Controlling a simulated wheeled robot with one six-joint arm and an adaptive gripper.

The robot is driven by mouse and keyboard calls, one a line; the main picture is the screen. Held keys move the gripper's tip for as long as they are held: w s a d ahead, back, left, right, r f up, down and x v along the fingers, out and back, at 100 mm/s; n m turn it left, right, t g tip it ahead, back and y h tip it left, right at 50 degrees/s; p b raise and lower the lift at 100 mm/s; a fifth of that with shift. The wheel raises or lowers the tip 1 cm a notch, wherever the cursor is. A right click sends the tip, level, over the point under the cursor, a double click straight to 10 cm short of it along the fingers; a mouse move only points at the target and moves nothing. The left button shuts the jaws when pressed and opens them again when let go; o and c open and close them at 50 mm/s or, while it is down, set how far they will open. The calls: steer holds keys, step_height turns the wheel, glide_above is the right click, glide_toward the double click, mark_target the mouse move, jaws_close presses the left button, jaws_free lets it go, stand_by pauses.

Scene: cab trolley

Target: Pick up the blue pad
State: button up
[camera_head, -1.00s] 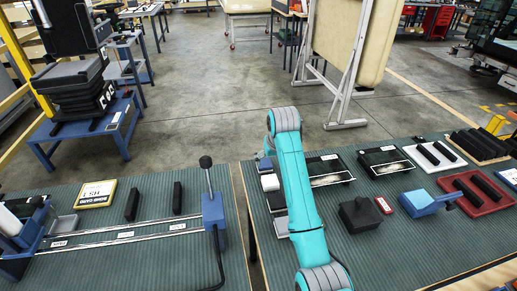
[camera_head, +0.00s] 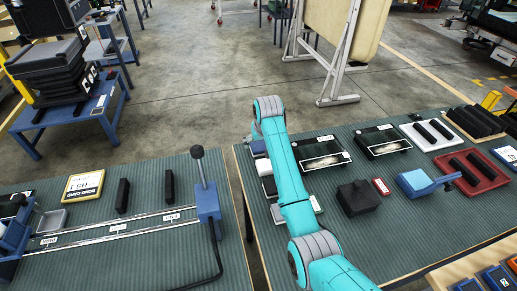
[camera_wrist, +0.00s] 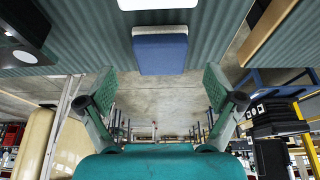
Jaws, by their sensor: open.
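The blue pad (camera_wrist: 160,52) lies at the edge of the right-hand table in the wrist view. Its dark blue face points toward my gripper, and its other side is pale. In the head view I see only part of it (camera_head: 257,147), beside my arm. My gripper (camera_wrist: 160,85) is open and empty. Its two fingers stand apart to the left and right of the pad in the wrist view, with the pad ahead, between their lines and not touched.
A white pad (camera_head: 263,166) sits close behind the blue one, with more pads in that row. A black block (camera_head: 357,197), black trays (camera_head: 320,152) and a red tray (camera_head: 470,170) share the table. A blue lever fixture (camera_head: 207,201) stands on the left table, across a gap.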

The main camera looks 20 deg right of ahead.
mark_target(259, 146)
steer(key=shift+x, duration=1.65)
steer(key=c, duration=1.2)
steer(key=shift+c, duration=0.3)
steer(key=shift+r, duration=0.1)
step_height(259, 146, up, 10)
